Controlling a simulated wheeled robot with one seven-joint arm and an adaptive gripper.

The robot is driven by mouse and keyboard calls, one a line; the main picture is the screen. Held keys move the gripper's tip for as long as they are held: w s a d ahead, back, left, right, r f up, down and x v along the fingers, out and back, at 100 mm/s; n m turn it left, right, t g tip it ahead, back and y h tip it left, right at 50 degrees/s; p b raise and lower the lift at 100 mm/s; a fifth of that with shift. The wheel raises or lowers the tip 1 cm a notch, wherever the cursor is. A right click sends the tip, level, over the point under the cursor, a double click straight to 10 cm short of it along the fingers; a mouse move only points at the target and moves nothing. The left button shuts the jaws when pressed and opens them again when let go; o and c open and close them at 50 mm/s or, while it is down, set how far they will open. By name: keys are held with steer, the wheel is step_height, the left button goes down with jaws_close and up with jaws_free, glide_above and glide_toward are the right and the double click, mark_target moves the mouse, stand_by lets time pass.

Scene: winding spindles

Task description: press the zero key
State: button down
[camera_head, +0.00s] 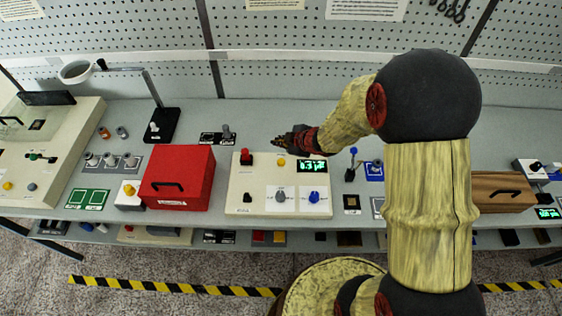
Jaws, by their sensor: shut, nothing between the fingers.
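My gripper (278,142) is shut and empty. It points left, in front of or above the back edge of a cream control panel (238,190) at the middle of the bench. The panel bears a red button (246,157), a yellow button (281,162), a lit green-digit display (312,166), a small black knob (247,197), a grey dial (280,196) and a blue knob (314,197). No label reading zero is legible, so I cannot tell which key is the zero key. I cannot tell how high the fingertips are.
A red box (178,185) with a black handle stands left of the panel. A lamp-like stand (160,125) and a cream machine (70,150) are further left. A wooden box (500,190) lies beyond my arm. A pegboard rises behind.

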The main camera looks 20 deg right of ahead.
mark_target(280, 163)
steer(key=shift+f+b, duration=3.8)
steer(key=shift+f, duration=0.45)
steer(key=shift+f, duration=0.15)
steer(key=shift+f, duration=0.3)
steer(key=shift+f+b, duration=0.5)
steer(key=shift+b, duration=0.1)
steer(key=shift+r, duration=0.15)
steer(key=shift+r+p, duration=0.75)
steer(key=shift+p, duration=0.2)
step_height(280, 163, up, 5)
steer(key=p, duration=0.5)
steer(key=shift+r, duration=0.1)
